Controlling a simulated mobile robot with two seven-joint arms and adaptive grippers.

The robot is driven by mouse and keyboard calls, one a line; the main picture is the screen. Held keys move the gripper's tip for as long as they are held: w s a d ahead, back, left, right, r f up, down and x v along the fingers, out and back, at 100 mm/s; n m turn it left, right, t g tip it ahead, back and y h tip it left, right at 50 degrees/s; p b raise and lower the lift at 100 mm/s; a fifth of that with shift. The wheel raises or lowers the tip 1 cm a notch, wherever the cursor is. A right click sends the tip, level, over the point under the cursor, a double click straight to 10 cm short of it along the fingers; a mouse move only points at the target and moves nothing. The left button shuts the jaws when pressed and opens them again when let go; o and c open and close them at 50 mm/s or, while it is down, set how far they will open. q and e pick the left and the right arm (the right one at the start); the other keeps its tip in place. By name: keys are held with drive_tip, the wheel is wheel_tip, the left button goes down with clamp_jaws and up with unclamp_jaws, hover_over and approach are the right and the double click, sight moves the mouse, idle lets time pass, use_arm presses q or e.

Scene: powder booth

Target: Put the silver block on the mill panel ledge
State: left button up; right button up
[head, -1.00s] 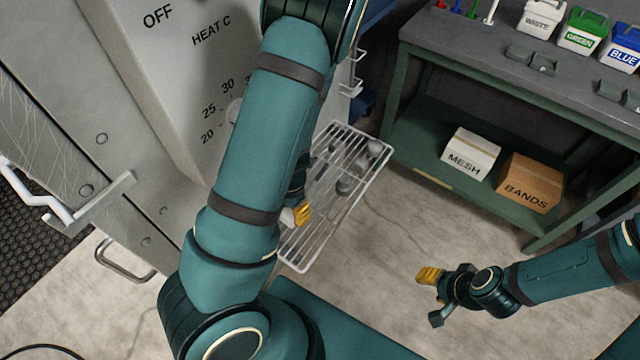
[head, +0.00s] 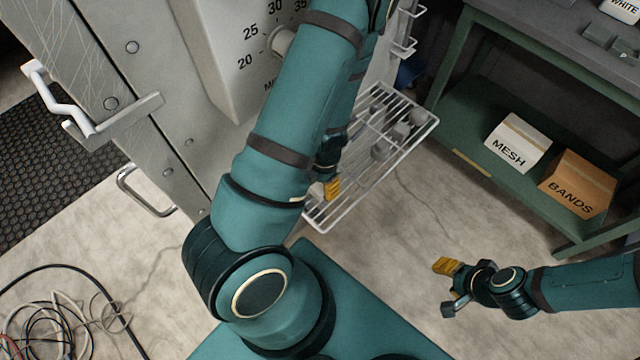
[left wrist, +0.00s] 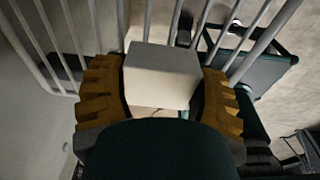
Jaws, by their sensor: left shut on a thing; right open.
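My left gripper (left wrist: 163,95) is shut on the silver block (left wrist: 162,72), a pale grey box between its yellow pads in the left wrist view. In the head view only a yellow fingertip of this gripper (head: 331,188) shows clearly, beside the wire rack (head: 345,208); my own arm hides most of the rest. The wire rack's bars also show behind the block in the left wrist view (left wrist: 65,30). The grey panel (head: 225,60) with a knob and temperature numbers stands behind my left arm. I cannot tell which surface is the ledge. My right gripper (head: 447,288) is open and empty over the floor.
Several grey items (head: 400,130) sit on the rack's far part. A green bench (head: 540,65) stands at right, with MESH (head: 517,143) and BANDS (head: 578,185) boxes on its lower shelf. A white door handle (head: 90,118) juts out at left. Cables (head: 60,325) lie on the floor.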

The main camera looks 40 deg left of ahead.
use_arm(q)
drive_tip(key=o, duration=1)
drive_tip(key=shift+f, duration=0.1)
drive_tip(key=shift+c, duration=0.2)
drive_tip(key=o, duration=0.4)
